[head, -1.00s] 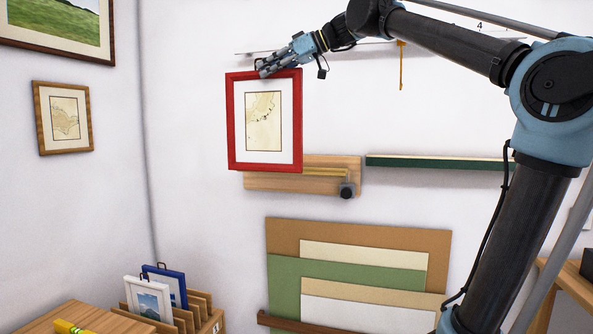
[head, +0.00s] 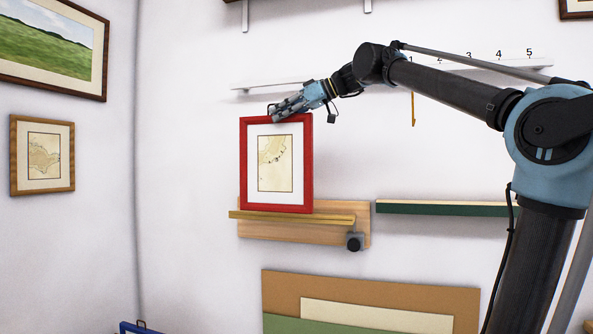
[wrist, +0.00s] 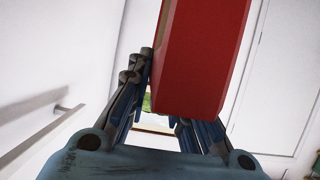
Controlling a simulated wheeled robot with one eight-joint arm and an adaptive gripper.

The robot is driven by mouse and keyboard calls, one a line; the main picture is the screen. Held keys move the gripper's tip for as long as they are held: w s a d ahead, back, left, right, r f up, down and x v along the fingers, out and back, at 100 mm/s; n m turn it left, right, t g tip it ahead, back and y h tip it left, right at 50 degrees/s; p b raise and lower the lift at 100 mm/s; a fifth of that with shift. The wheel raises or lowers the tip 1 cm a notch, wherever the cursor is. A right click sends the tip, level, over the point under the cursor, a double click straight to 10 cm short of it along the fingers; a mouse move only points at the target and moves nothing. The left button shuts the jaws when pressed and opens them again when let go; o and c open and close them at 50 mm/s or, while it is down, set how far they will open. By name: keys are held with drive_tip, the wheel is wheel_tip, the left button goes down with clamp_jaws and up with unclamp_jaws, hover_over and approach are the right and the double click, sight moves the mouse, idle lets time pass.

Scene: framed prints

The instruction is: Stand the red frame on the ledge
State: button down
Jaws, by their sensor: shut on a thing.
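The red frame (head: 309,165), with a white mat and a map print, hangs upright from my gripper (head: 278,114) in the head view. My gripper is shut on its top edge, near the middle. The wooden ledge (head: 340,220) with a yellow front lip is right below the frame. The frame's bottom edge shows just above and behind the lip; I cannot tell whether it touches the ledge. In the wrist view the red frame edge (wrist: 200,60) lies between my fingers, partly hiding the right one.
A dark clamp or knob (head: 355,242) sits under the ledge's right end. A green ledge (head: 445,208) is to the right. A white numbered rail (head: 470,72) runs above. Large boards (head: 370,290) stand below. Framed pictures hang on the left wall.

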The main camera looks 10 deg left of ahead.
drive_tip(key=w+f, duration=0.1)
drive_tip(key=w, duration=0.7)
drive_tip(key=w+d+f, duration=0.1)
drive_tip(key=w+f, duration=0.1)
drive_tip(key=w, duration=0.6)
drive_tip(key=shift+f, duration=0.3)
drive_tip(key=c, duration=1.4)
unclamp_jaws()
drive_tip(key=shift+c, duration=0.2)
drive_tip(key=w+v, duration=0.1)
drive_tip(key=v, duration=1.1)
drive_tip(key=shift+s, duration=0.45)
drive_tip(key=shift+d, duration=0.1)
